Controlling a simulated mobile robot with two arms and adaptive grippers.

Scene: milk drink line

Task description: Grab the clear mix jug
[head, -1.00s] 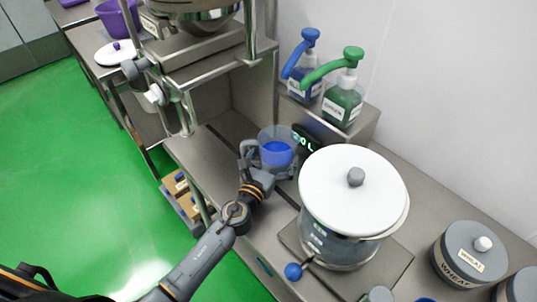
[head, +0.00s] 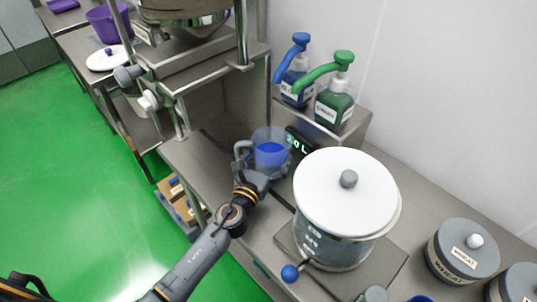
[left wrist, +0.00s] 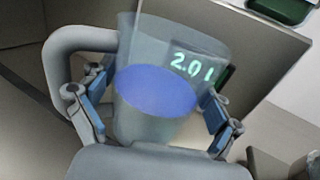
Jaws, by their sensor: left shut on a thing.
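The clear mix jug (head: 270,153) holds blue liquid and stands on the steel counter below the pump bottles, with its handle on the left side. In the left wrist view the jug (left wrist: 155,105) fills the middle, and its handle shows at the left. My left gripper (left wrist: 152,92) has one blue-padded finger on each side of the jug and is shut on it. In the head view the gripper (head: 262,168) is at the near side of the jug. My right gripper is out of view.
A digital readout (head: 299,143) glows just right of the jug. A large clear container with a white lid (head: 345,190) stands close on the right. Blue (head: 297,80) and green (head: 334,105) pump bottles stand behind. A steel machine (head: 200,60) rises at the left.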

